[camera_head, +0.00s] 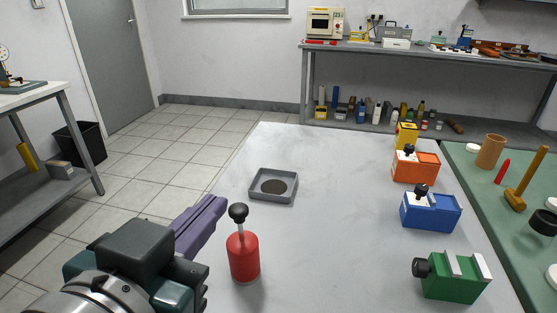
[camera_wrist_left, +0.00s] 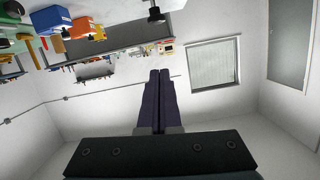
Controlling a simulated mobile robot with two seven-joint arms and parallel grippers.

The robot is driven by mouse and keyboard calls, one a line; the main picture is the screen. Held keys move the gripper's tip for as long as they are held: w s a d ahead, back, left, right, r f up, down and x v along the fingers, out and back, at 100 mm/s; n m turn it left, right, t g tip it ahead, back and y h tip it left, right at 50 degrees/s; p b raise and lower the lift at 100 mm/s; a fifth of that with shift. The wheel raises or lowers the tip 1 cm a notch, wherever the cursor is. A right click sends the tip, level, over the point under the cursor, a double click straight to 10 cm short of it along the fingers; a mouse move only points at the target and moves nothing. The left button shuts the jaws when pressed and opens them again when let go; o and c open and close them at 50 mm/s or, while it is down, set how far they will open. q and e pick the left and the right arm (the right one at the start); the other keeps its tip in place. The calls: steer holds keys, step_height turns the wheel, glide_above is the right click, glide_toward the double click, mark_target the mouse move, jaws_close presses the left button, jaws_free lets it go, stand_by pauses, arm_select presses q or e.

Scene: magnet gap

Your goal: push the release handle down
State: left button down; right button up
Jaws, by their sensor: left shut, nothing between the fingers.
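A red cylinder (camera_head: 243,257) stands upright on the grey table, with a thin rod and a black ball-shaped knob (camera_head: 238,212) on top. This looks like the release handle, though no label shows. What seems to be the same dark knob hangs at the top edge of the left wrist view (camera_wrist_left: 156,14). My left gripper (camera_head: 220,201) has its purple fingers closed together, empty, just left of the knob and apart from it in the picture. The shut fingers (camera_wrist_left: 160,75) also show in the left wrist view. My right gripper is not in view.
A grey tray (camera_head: 274,198) with a dark disc stands behind the cylinder. Green (camera_head: 455,277), blue (camera_head: 430,212), orange (camera_head: 415,168) and yellow (camera_head: 406,136) blocks with black knobs line the table's right side. A green mat (camera_head: 508,218) with tools lies beyond. The table's middle is clear.

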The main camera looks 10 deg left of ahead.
arm_select(q)
glide_above(239, 214)
steer(key=s, duration=0.1)
steer(key=f, duration=0.2)
steer(key=shift+s+a+f+b, duration=0.15)
steer(key=shift+f+b, duration=0.4)
steer(key=shift+f, duration=0.4)
steer(key=shift+s+f+b, duration=0.1)
steer(key=shift+f+b, duration=0.4)
steer(key=shift+f, duration=0.4)
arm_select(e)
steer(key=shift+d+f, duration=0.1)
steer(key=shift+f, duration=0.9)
arm_select(q)
steer(key=shift+f, duration=0.1)
arm_select(e)
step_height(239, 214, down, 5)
steer(key=b, duration=0.4)
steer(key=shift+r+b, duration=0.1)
steer(key=shift+b, duration=0.3)
arm_select(q)
step_height(239, 214, down, 4)
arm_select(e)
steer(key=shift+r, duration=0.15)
